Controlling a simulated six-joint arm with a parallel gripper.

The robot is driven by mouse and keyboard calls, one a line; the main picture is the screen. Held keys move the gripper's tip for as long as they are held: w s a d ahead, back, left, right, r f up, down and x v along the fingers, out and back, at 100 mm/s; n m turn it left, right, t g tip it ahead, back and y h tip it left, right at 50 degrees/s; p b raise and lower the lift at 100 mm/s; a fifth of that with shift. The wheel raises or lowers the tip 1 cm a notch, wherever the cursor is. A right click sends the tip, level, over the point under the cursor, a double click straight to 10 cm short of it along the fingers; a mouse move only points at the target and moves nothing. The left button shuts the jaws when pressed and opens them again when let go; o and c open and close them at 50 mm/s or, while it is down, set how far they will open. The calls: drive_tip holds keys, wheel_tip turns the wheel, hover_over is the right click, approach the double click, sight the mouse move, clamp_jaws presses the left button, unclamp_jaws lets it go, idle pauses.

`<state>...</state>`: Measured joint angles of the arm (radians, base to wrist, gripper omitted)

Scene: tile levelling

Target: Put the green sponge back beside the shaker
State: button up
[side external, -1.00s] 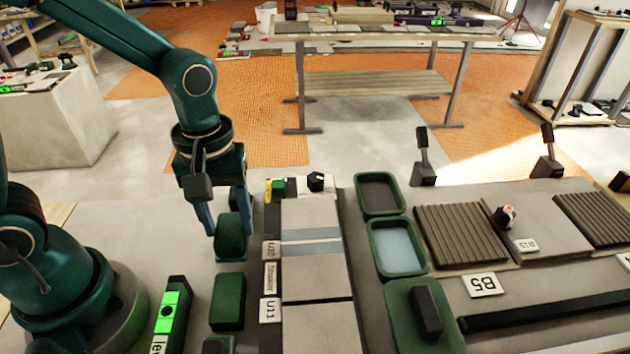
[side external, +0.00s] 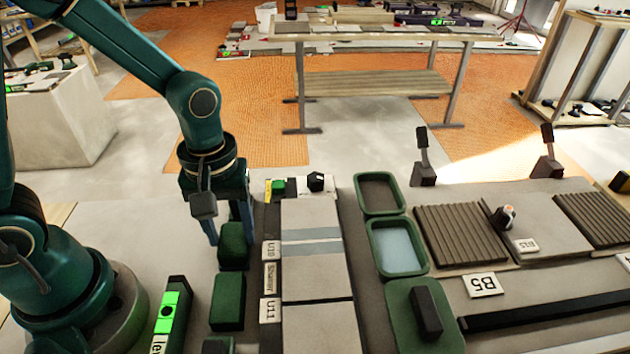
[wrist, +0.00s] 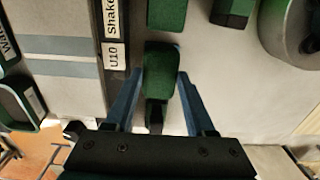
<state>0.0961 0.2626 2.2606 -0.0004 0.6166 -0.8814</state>
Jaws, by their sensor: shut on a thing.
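The green sponge (side external: 233,250) is a dark green rounded block. My gripper (wrist: 158,84) is shut on it, with one blue finger along each side; the sponge also shows between the fingers in the wrist view (wrist: 158,72). It is left of the U10 label, low over the grey surface; I cannot tell whether it touches. A label reading Shaker (side external: 270,278) stands between the U10 and U11 labels, and it is partly cut off in the wrist view (wrist: 112,15). I cannot pick out the shaker itself with certainty.
A second green block (side external: 228,302) lies just in front of the sponge. A level with a bright green face (side external: 170,315) lies to its left. Grey tiles (side external: 315,270) run along the right. Green trays (side external: 398,247) stand farther right.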

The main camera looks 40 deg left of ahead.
drive_tip(key=shift+f, duration=0.2)
drive_tip(key=o, duration=1.6)
drive_tip(key=shift+c, duration=0.2)
drive_tip(key=shift+r, duration=4.05)
drive_tip(key=shift+r, duration=0.15)
drive_tip(key=s+a+r+m+t, duration=0.2)
drive_tip(key=s+r+m+t, duration=0.2)
drive_tip(key=m, duration=0.5)
drive_tip(key=shift+s+r+t, duration=0.35)
drive_tip(key=shift+s+t, duration=0.15)
drive_tip(key=shift+t, duration=0.3)
